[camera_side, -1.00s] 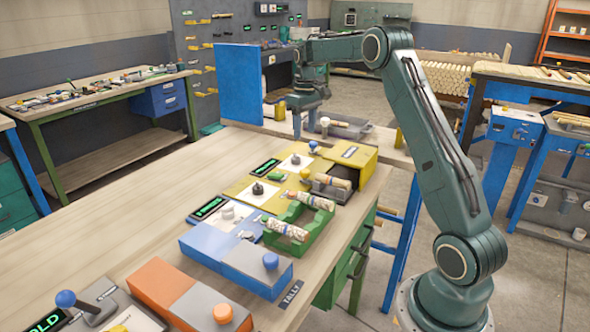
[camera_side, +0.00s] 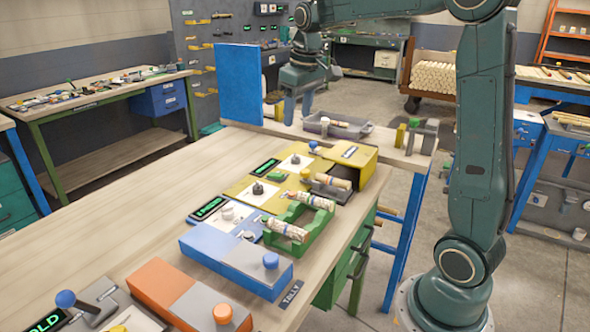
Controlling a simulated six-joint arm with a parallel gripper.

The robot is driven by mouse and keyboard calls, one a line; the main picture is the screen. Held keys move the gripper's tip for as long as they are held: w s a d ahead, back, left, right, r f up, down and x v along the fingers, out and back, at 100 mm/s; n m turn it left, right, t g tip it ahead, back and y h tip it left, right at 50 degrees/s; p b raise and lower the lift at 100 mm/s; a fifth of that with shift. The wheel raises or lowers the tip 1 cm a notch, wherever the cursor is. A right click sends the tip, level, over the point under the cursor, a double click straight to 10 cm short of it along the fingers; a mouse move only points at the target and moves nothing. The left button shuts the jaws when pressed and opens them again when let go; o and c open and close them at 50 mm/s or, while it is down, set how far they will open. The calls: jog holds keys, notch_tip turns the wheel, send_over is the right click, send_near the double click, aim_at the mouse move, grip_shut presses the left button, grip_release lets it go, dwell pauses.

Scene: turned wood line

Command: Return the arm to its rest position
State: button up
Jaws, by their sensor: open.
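My gripper (camera_side: 297,108) hangs from my arm at the back of the bench, in front of the blue panel's right edge. Its two fingers point down and stand apart, with nothing seen between them. It is above and left of the grey bin (camera_side: 338,125) at the far end. The green cradle (camera_side: 300,230) on the bench holds turned wooden pieces, one at its front (camera_side: 287,230) and one at its back (camera_side: 315,201). Another wooden piece (camera_side: 332,181) lies at the yellow box (camera_side: 350,160). My gripper is well away from these pieces.
The wooden bench (camera_side: 120,235) is bare on its left side. A blue box (camera_side: 237,262) and an orange box (camera_side: 188,295) with knobs stand along its front. The upright blue panel (camera_side: 239,85) stands at the back. A log cart (camera_side: 433,75) is behind my arm.

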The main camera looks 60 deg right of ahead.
jog(key=s+a+f+t, duration=0.1)
jog(key=s+a, duration=0.6)
jog(key=s, duration=0.4)
jog(key=s+a+f+n+t, duration=0.1)
jog(key=s+a+f+t, duration=0.1)
jog(key=s+a, duration=0.6)
jog(key=s, duration=0.3)
jog(key=shift+f+t+y, duration=0.15)
jog(key=shift+t+y, duration=0.15)
jog(key=shift+y, duration=0.1)
